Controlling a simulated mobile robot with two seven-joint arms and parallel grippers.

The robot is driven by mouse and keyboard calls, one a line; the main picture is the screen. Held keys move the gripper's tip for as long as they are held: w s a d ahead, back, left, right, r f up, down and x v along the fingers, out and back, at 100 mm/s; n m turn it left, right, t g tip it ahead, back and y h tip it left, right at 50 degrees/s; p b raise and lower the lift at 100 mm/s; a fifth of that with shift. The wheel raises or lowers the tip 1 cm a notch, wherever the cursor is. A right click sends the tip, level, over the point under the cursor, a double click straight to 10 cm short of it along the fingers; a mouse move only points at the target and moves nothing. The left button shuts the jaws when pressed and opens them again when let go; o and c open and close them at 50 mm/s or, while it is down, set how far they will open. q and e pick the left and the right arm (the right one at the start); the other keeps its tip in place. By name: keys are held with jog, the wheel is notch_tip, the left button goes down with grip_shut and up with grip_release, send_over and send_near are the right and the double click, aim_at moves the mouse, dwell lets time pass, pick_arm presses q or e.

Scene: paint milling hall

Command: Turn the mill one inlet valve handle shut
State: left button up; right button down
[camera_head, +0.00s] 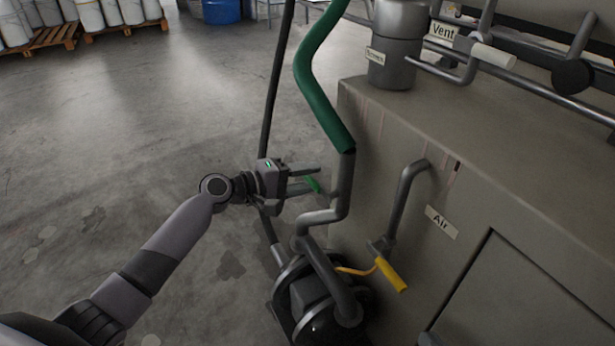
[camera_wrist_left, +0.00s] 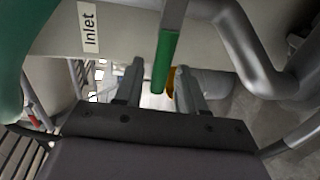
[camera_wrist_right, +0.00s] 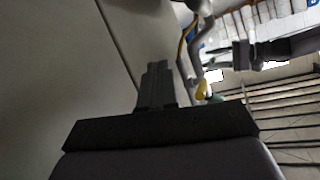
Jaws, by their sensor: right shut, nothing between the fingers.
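The green inlet valve handle (camera_head: 313,184) shows by the pipe on the mill's left side, partly hidden by my left gripper. In the left wrist view the green handle (camera_wrist_left: 166,62) reaches down between the fingertips, near an "Inlet" label (camera_wrist_left: 89,25). My left gripper (camera_head: 318,180) is open around the handle's end, its fingers (camera_wrist_left: 159,70) apart with gaps beside the handle. My right gripper (camera_wrist_right: 156,75) is shut and empty in the right wrist view, in front of a grey panel. It does not show in the head view.
A yellow handle (camera_head: 392,274) hangs near the "Air" label (camera_head: 441,222). A green hose (camera_head: 320,75) and bent grey pipe (camera_head: 338,195) stand close to my left gripper. A white handle (camera_head: 493,56) sits near the "Vent" label (camera_head: 443,31).

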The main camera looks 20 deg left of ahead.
pick_arm(q)
jog(key=p+v, duration=0.1)
jog(key=v, duration=0.5)
jog(key=shift+s+a, duration=0.2)
jog(key=shift+s, duration=0.05)
pick_arm(e)
jog(key=shift+s+d+h, duration=0.35)
jog(key=shift+d+h, duration=0.05)
jog(key=shift+d, duration=0.25)
